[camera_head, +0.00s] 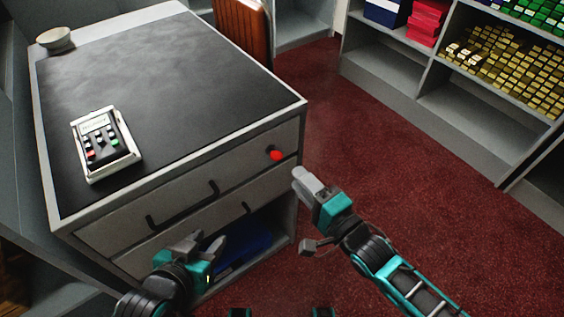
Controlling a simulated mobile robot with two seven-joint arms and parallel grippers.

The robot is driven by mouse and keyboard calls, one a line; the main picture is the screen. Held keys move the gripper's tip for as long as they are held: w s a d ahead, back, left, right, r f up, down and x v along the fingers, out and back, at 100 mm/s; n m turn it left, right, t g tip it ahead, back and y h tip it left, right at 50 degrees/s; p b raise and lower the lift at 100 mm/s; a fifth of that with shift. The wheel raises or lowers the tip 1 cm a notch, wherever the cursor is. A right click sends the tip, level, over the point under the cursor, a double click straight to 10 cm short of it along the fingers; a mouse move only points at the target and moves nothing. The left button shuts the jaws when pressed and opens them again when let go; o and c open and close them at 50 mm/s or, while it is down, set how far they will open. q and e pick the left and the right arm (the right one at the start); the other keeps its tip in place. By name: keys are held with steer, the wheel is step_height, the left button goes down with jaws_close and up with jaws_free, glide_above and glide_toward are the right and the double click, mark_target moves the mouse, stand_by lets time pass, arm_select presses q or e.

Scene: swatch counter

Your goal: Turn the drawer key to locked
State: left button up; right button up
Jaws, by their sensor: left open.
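A red key (275,154) sits at the right end of the top drawer's (235,172) grey front. It is small, and I cannot tell which way it is turned. My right gripper (306,184) is just below and to the right of the key, apart from it in the picture. Its fingers are seen from an angle that hides whether there is a gap between them. My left gripper (180,246) is open and empty in front of the lower drawer's (180,232) left half, well away from the key.
The counter's black top (165,75) carries a calculator-like device (106,160) and a pale bowl (56,40). A blue item (243,247) lies in the open space under the drawers. Red carpet (410,180) is clear to the right; shelves (400,75) stand behind.

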steer(key=b+x, duration=0.1)
steer(key=x, duration=0.6)
steer(key=shift+a, duration=0.1)
steer(key=shift+c, duration=0.5)
jaws_close()
